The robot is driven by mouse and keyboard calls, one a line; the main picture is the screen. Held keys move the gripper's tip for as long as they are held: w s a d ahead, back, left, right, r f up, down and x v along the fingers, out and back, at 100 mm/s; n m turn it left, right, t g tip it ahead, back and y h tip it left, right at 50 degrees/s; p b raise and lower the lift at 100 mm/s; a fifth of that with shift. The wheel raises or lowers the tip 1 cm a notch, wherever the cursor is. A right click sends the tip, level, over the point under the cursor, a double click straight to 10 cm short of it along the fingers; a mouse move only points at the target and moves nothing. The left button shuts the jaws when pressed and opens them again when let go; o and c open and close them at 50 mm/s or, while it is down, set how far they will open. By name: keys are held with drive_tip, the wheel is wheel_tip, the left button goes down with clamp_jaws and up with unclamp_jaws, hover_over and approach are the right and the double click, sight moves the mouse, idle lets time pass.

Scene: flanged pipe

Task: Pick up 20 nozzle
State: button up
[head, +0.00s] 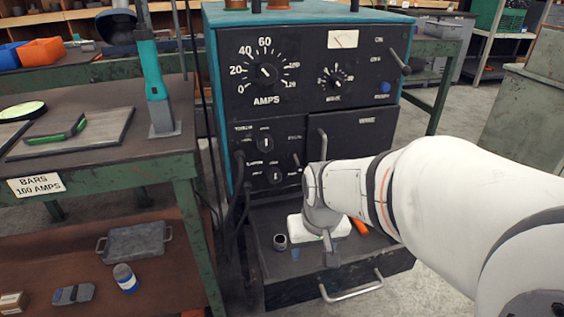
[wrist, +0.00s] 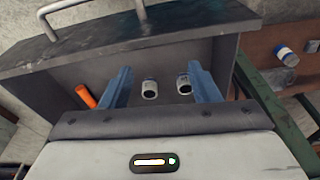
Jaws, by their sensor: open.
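Two small nozzles lie in an open drawer (head: 290,296). In the wrist view, one nozzle (wrist: 150,88) is between my blue fingers, nearer the middle. The other nozzle (wrist: 184,84) is close beside the right finger. Both are pale cylinders with dark openings; any numbers on them are too small to read. In the head view, one nozzle (head: 280,242) shows left of my gripper (head: 314,256), and the other is hidden by my gripper. My gripper is open and empty, pointing down into the drawer.
An orange item (wrist: 86,95) lies in the drawer beside the left finger in the wrist view. The drawer walls and handle (head: 351,290) are close by. The welding machine (head: 305,70) rises behind. A green-framed bench (head: 90,160) stands left.

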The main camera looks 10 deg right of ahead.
drive_tip(key=w+d+f+m, duration=0.1)
drive_tip(key=w+d+f, duration=0.1)
drive_tip(key=w+d, duration=0.2)
drive_tip(key=w+d+f+t, duration=0.1)
drive_tip(key=w+d+f, duration=0.1)
drive_tip(key=w+d, duration=0.2)
drive_tip(key=w+d+f+m+t+h, duration=0.1)
drive_tip(key=w+d+f, duration=0.1)
drive_tip(key=w+d, duration=0.1)
drive_tip(key=shift+w+d+f+m, duration=0.3)
drive_tip(key=shift+w+d, duration=0.1)
drive_tip(key=shift+w, duration=0.2)
drive_tip(key=b+x, duration=0.3)
drive_tip(key=x, duration=0.2)
drive_tip(key=shift+w+a+f, duration=0.1)
drive_tip(key=shift+w+f, duration=0.05)
drive_tip(key=shift+w, duration=0.05)
drive_tip(key=c, duration=1.1)
